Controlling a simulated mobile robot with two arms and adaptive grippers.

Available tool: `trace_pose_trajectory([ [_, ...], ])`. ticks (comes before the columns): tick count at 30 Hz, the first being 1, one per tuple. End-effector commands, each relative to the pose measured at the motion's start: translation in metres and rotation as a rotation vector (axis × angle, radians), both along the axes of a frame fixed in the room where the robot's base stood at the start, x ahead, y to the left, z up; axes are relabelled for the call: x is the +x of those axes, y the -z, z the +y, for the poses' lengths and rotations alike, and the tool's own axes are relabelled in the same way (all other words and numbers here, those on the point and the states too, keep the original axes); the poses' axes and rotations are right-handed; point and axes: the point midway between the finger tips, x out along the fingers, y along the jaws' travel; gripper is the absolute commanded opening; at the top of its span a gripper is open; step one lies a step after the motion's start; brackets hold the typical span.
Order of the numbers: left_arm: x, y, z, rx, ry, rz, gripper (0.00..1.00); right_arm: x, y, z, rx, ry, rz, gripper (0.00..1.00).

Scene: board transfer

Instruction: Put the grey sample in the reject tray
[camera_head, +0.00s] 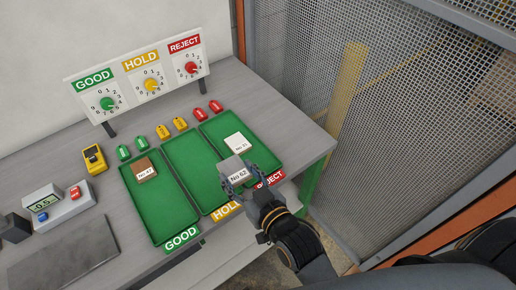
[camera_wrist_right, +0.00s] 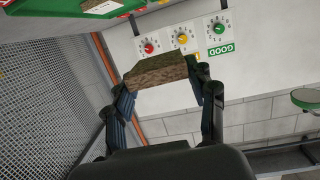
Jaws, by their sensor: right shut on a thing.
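The grey sample (camera_head: 233,166), with a "No 62" label, is in my right gripper (camera_head: 240,184). In the head view it appears over the front part of the trays, near the divide between the hold tray (camera_head: 176,155) and the reject tray (camera_head: 262,152). In the right wrist view the sample (camera_wrist_right: 157,69) sits between the two fingers of my right gripper (camera_wrist_right: 163,92), its facing side brownish and rough. The reject tray holds a white sample (camera_head: 236,142) towards its back. My left gripper is not in view.
A brown sample (camera_head: 144,170) labelled No 47 lies in the good tray (camera_head: 174,211). Green, yellow and red tags stand behind the trays, below the dial panel (camera_head: 147,84). A scale (camera_head: 65,208) is at left. A mesh fence (camera_head: 400,120) stands right of the table.

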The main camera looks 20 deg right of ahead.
Motion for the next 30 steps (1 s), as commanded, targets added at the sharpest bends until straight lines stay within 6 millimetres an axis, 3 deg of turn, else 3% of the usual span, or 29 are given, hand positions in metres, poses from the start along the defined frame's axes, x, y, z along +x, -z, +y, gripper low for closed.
trace_pose_trajectory([
  [1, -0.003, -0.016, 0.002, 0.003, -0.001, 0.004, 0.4, -0.003, -0.011, 0.007, -0.001, -0.019, 0.003, 0.25],
  [3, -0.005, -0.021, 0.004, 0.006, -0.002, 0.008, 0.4, -0.007, -0.013, 0.015, -0.001, -0.038, 0.003, 0.25],
  [7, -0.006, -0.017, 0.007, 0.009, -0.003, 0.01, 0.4, -0.006, -0.007, 0.017, -0.002, -0.052, 0.0, 0.25],
  [19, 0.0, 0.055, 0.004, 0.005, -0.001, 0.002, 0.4, 0.057, 0.041, -0.049, -0.005, -0.053, -0.005, 0.25],
  [24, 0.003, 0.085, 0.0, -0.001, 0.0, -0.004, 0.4, 0.069, 0.066, -0.061, -0.001, -0.053, -0.001, 0.25],
  [30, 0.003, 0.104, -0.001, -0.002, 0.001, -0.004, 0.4, 0.079, 0.08, -0.072, -0.001, -0.053, 0.001, 0.25],
])
